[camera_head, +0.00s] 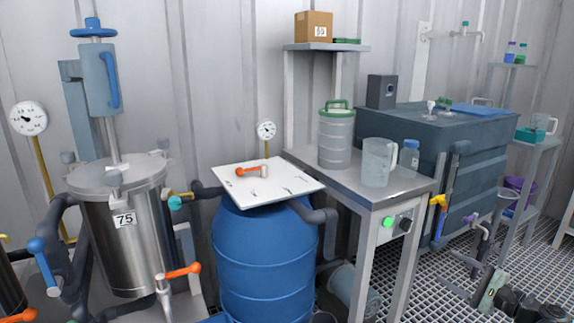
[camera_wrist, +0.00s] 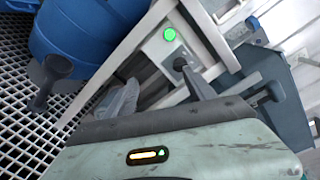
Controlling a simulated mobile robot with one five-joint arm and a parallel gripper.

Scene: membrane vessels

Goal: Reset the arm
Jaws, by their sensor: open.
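My arm shows at the lower right edge of the head camera view, with a pale green link and dark joints. My gripper (camera_head: 461,251) is at its end, open and apparently empty, in front of the large dark tank. It is small there and partly mixed with pipes behind it. In the wrist view, a pale green housing of mine with an orange and green light fills the lower part.
The grey table (camera_head: 375,190) bears a ribbed canister (camera_head: 336,138), a clear jug (camera_head: 378,162) and a bottle (camera_head: 409,158). A blue barrel (camera_head: 262,255) and steel vessel (camera_head: 125,240) stand left. The dark tank (camera_head: 440,135) is behind my arm. Grating (camera_wrist: 30,130) covers the floor.

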